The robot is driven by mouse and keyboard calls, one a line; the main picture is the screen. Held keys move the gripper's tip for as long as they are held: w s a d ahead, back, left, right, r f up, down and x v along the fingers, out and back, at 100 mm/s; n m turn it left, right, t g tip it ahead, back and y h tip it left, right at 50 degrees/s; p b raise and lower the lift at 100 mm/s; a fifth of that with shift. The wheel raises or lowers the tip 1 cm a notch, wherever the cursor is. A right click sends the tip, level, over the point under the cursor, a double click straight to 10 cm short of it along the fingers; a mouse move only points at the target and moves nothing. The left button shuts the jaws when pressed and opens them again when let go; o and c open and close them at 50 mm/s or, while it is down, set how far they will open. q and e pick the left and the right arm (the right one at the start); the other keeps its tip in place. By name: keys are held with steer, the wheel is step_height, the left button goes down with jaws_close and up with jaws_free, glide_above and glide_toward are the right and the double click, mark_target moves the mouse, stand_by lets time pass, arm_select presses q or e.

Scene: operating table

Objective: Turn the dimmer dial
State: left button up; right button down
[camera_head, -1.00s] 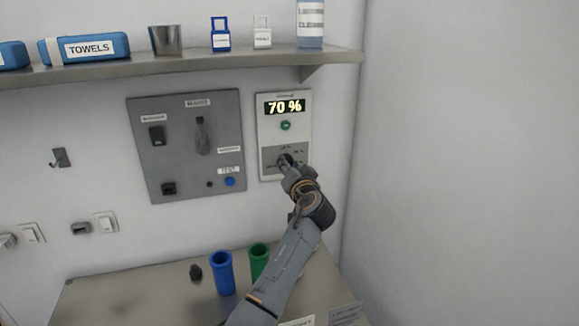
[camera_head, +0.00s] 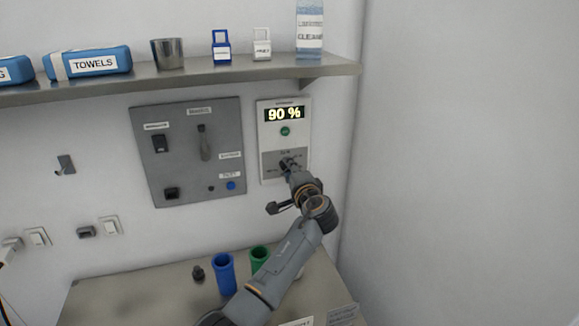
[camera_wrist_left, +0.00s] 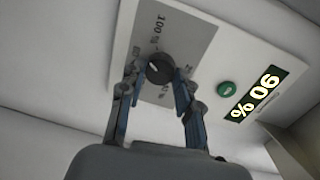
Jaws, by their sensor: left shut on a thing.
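The dimmer panel (camera_head: 302,139) is a white plate on the back wall, with a lit display (camera_head: 284,114) that reads 90 %. Below the display is a green button (camera_head: 285,131), then a grey scale area. The dark round dimmer dial (camera_wrist_left: 160,68) has a light pointer mark and shows between the fingers in the left wrist view. My left gripper (camera_head: 287,165) reaches the dial from below and is shut on it; its fingers (camera_wrist_left: 153,88) lie on both sides of the dial. In the head view the gripper mostly hides the dial. My right gripper is not in view.
A grey switch panel (camera_head: 180,125) is mounted left of the dimmer. A shelf (camera_head: 200,75) above holds towels, a metal cup and a bottle. Below, a table (camera_head: 120,295) carries a blue cup (camera_head: 224,275) and a green cup (camera_head: 259,258) beside my left arm.

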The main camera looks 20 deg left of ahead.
arm_select(q)
steer(key=shift+w+r+m+y+p, duration=0.15)
steer(key=shift+m+p, duration=0.5)
steer(key=shift+m, duration=0.65)
steer(key=shift+s+r+m+y+p, duration=0.15)
steer(key=shift+m+p, duration=0.45)
steer(key=shift+m, duration=0.7)
steer(key=shift+w+f, duration=0.1)
steer(key=o, duration=1.1)
steer(key=shift+f, duration=0.15)
steer(key=shift+o, duration=0.2)
steer(key=v, duration=1.2)
